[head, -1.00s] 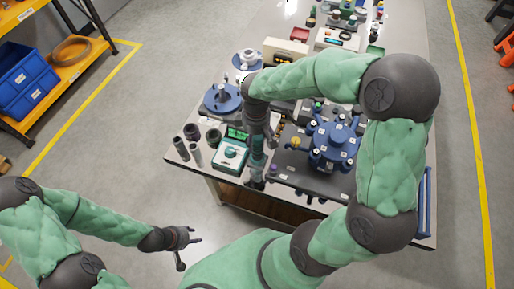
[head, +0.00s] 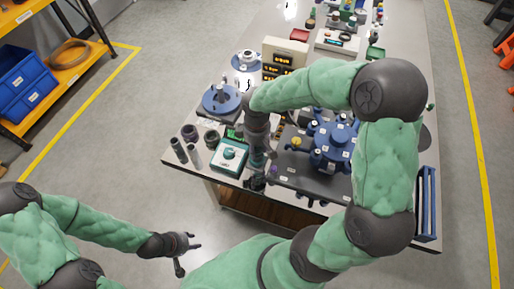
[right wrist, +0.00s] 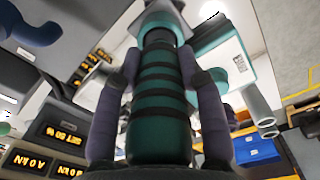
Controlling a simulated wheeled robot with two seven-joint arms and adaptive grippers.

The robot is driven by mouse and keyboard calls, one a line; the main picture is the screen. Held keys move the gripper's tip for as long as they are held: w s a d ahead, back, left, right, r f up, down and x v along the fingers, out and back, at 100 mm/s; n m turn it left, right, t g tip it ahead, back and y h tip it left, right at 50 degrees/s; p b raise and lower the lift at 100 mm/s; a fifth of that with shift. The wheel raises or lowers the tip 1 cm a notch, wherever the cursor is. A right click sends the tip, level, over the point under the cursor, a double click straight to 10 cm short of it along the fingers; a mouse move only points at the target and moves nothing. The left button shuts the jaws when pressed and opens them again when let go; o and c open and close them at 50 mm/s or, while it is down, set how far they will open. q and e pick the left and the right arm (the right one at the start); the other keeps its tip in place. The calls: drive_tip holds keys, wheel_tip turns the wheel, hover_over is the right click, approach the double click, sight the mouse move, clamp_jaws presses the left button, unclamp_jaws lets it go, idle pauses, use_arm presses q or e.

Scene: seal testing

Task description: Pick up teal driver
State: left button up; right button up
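The teal driver (right wrist: 160,118) has dark bands round its grip and a dark far end. In the right wrist view it stands lengthwise between the two purple-grey fingers of my right gripper (right wrist: 159,72), which press against its sides. In the head view my right gripper (head: 257,180) is low at the table's front edge, beside the teal-and-white device; the driver is mostly hidden there by my wrist and fingers. My left gripper (head: 190,250) is open and empty over the floor, away from the table.
A teal-and-white device (head: 230,156) and dark cylinders (head: 179,149) stand left of my right gripper. A blue multi-arm fixture (head: 334,146) is to its right on a dark mat (head: 310,180). Displays (head: 279,62) stand behind. A blue rack (head: 426,205) is at the right edge.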

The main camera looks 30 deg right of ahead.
clamp_jaws()
